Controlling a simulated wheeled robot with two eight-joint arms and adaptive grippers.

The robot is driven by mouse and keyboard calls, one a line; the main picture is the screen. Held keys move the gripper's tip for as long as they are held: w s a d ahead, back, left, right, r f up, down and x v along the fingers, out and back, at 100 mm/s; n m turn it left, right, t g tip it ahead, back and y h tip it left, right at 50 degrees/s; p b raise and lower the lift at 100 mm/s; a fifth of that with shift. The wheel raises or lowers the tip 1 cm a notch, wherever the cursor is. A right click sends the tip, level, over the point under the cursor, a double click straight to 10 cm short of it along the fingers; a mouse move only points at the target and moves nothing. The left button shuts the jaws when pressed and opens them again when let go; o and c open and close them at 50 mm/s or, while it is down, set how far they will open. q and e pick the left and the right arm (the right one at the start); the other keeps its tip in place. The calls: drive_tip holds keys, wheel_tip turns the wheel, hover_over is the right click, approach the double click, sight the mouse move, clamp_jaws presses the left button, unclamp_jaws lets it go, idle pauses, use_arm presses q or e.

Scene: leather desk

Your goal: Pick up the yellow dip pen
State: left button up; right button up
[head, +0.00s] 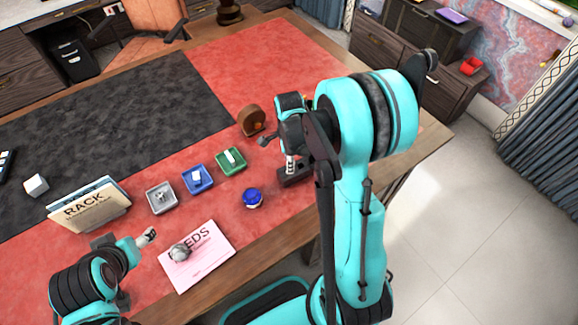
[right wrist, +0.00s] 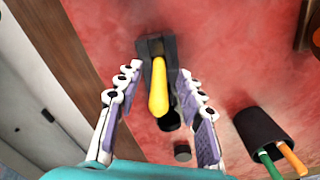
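The yellow dip pen (right wrist: 158,88) shows in the right wrist view, rising toward the camera from a dark block-like stand (right wrist: 168,47) on the red leather. My right gripper (right wrist: 160,75) has its two fingers spread on either side of the pen, with a visible gap to each side. In the head view the right gripper (head: 291,160) points down over the dark stand (head: 295,176), and the arm hides the pen. My left gripper (head: 146,238) is at the lower left, away from the pen; its finger opening is too small to judge.
A dark cup (right wrist: 262,130) with green and orange sticks stands beside the right gripper. In the head view, a blue-lidded jar (head: 252,198), green tray (head: 231,160), blue tray (head: 198,180), brown rounded object (head: 251,120) and pink card (head: 207,262) lie left of the right arm.

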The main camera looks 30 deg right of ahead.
drive_tip(key=shift+r, duration=0.1)
drive_tip(key=shift+c, duration=0.3)
clamp_jaws()
drive_tip(key=shift+r+p, duration=0.3)
drive_tip(key=shift+r, duration=0.2)
drive_tip(key=r, duration=0.1)
drive_tip(key=r+p, duration=0.1)
drive_tip(key=r, duration=0.1)
drive_tip(key=shift+s+d+r+p, duration=0.15)
drive_tip(key=shift+s+r+p, duration=0.15)
drive_tip(key=shift+r, duration=0.1)
drive_tip(key=s+d+r+p, duration=0.2)
drive_tip(key=s+d+r, duration=0.4)
drive_tip(key=s, duration=0.3)
drive_tip(key=shift+p, duration=0.35)
